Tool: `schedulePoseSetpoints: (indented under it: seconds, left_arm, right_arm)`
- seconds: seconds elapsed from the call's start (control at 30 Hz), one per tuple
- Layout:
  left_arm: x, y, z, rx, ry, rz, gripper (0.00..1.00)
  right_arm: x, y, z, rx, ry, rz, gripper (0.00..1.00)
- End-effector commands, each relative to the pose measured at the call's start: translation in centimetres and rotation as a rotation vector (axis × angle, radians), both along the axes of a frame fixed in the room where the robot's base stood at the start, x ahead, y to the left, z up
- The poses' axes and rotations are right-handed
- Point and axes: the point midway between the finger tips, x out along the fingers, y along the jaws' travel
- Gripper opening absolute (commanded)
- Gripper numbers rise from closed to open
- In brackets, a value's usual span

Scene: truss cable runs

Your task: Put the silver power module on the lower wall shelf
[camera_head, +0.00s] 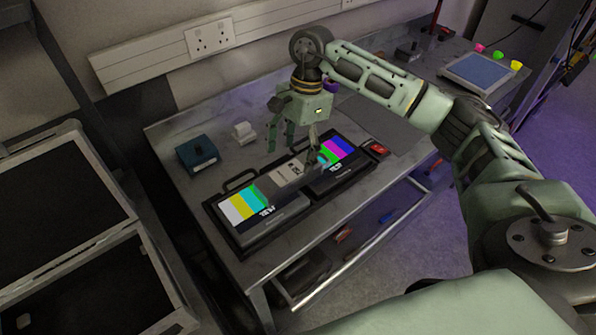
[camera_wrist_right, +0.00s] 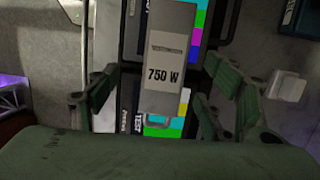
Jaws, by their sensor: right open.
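My right gripper (camera_head: 292,146) points down above the module. Its fingers are open on either side of the module in the wrist view, and nothing is held. In the head view a finger partly covers the module's right end. My left gripper is not in view. I cannot make out a wall shelf in either view.
The black-framed monitors (camera_head: 243,216) fill the bench's front middle. A dark blue box (camera_head: 197,153) and a white block (camera_head: 243,132) stand behind them. A red-topped device (camera_head: 376,149) lies to the right. White wall trunking (camera_head: 140,67) with sockets runs behind. Open cases (camera_head: 150,262) stand left.

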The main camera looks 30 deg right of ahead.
Motion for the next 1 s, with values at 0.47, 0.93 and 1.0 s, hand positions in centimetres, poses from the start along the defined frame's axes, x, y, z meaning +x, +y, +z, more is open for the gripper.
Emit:
schedulePoseSetpoints:
  seconds: [0.47, 0.93, 1.0]
  left_arm:
    - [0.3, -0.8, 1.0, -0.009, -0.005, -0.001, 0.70]
    - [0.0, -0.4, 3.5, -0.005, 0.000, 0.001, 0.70]
    - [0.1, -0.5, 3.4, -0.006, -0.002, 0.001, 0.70]
  right_arm:
    - [0.4, 0.1, -2.6, 0.157, -0.041, -0.012, 0.73]
    - [0.1, 2.2, -7.0, 0.155, -0.043, -0.012, 0.73]
    - [0.1, 2.2, -7.1, 0.155, -0.044, -0.012, 0.73]
